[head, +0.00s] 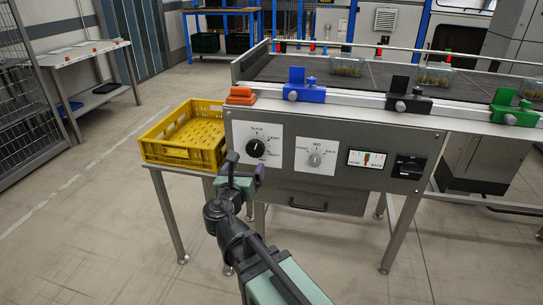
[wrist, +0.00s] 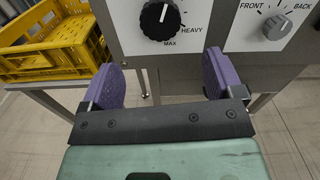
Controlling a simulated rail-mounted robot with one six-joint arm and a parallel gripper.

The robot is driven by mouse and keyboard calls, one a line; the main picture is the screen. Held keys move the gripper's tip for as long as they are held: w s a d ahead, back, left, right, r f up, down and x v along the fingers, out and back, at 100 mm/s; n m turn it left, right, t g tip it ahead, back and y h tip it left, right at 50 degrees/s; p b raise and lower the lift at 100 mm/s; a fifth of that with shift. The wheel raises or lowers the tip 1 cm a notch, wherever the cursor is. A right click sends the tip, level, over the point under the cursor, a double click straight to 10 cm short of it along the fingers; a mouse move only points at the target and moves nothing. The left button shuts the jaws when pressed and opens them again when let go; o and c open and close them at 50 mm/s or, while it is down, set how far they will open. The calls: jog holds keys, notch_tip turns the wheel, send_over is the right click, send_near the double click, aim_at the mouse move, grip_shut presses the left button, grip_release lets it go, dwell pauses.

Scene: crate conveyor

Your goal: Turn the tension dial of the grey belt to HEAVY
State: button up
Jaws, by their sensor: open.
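The tension dial is a black round knob (head: 256,148) on a white plate at the left of the grey front panel. Its plate reads SLACK, LIGHT, HEAVY and MAX. In the wrist view the knob (wrist: 160,18) is at the top, partly cut off, with HEAVY to its lower right and MAX below. A white line marks the knob, but I cannot tell its setting surely. My gripper (head: 244,168) is open and empty, in front of and below the dial. Its purple fingers (wrist: 160,78) stand wide apart, not touching the knob. The grey belt (head: 345,72) runs behind the panel.
A grey FRONT/MID/BACK knob (head: 315,159) sits right of the dial, then a gauge (head: 367,158) and a black module (head: 409,167). A yellow crate (head: 155,150) stands left of the panel. Blue (head: 305,94), black (head: 409,103) and green (head: 515,114) clamps sit on the rail above.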

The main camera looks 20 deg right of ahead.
aim_at(254, 151)
jog(key=x, duration=1)
jog(key=shift+w+d, duration=0.25)
jog(key=shift+w, duration=0.1)
jog(key=c, duration=0.9)
